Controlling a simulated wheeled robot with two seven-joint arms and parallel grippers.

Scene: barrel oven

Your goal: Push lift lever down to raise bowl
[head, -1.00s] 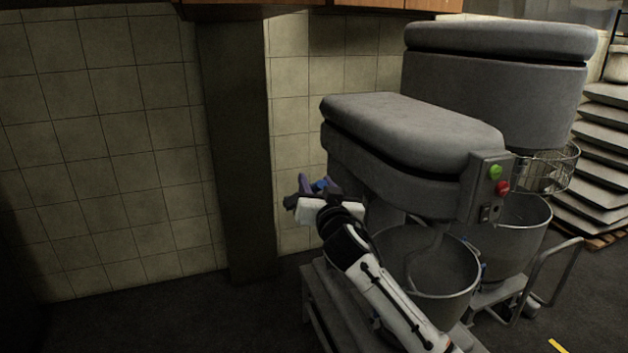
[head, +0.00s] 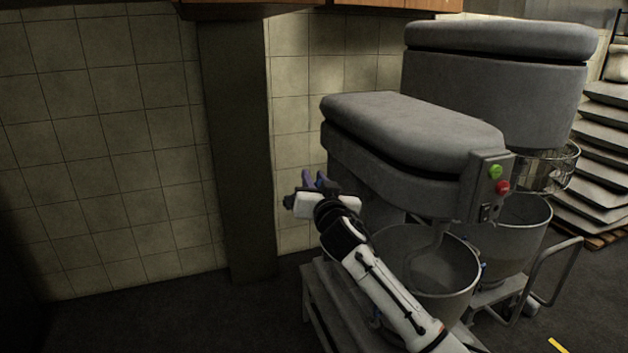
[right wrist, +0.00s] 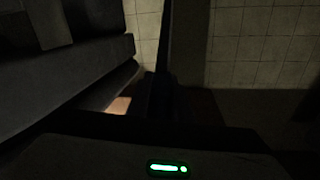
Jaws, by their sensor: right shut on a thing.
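The mixer (head: 410,135) stands at the centre right in the head view, with its metal bowl (head: 452,272) under the head. My right gripper (head: 316,182) is at the mixer's left side, with its purple fingers pointing up. The fingers are close together around a small blue part, which I take to be the end of the lift lever (head: 322,183). Most of the lever is hidden behind my gripper and arm. The right wrist view is very dark and shows a thin upright dark bar (right wrist: 163,50) near its middle. My left gripper is out of view.
A larger mixer (head: 495,85) with its own bowl (head: 525,222) stands behind on the right. Green and red buttons (head: 497,178) are on the near mixer's front. A dark pillar (head: 237,150) and tiled wall (head: 110,150) are at left. The floor at left is clear.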

